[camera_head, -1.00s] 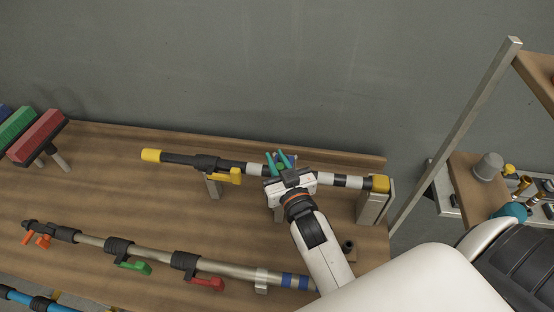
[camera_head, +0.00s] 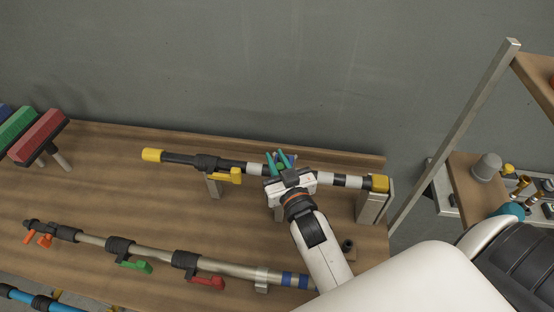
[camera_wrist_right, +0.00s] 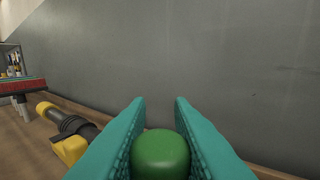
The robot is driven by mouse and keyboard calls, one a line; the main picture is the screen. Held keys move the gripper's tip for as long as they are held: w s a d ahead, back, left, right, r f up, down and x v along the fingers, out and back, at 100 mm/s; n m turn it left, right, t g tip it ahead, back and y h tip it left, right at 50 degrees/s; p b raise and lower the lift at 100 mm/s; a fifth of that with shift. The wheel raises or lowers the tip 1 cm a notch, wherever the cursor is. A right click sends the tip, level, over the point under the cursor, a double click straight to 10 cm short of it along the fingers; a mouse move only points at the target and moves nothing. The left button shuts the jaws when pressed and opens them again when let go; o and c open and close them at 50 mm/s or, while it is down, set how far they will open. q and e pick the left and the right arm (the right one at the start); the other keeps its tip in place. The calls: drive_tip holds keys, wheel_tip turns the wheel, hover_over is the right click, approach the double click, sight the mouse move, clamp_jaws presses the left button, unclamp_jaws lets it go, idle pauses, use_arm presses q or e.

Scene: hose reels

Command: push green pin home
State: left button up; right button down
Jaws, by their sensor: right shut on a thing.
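My right gripper (camera_head: 280,163) is at the black and white banded pole (camera_head: 255,168) with the yellow end cap. Its teal fingers stand on either side of a green rounded piece, the green pin (camera_wrist_right: 160,153), seen large between them in the right wrist view. The gripper is shut on this green piece. In the head view the gripper body hides most of the pin and the part of the pole under it, so how deep the pin sits cannot be told. My left gripper is not in view.
A yellow lever (camera_head: 230,176) hangs on the pole to the left. A second pole (camera_head: 150,254) with green (camera_head: 136,267) and red (camera_head: 208,283) levers lies nearer.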

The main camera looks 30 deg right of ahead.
drive_tip(key=shift+f+b, duration=0.8)
drive_tip(key=shift+f, duration=0.4)
drive_tip(key=c, duration=1.2)
unclamp_jaws()
drive_tip(key=shift+a, duration=0.1)
drive_tip(key=shift+s, duration=0.1)
drive_tip(key=shift+f, duration=0.15)
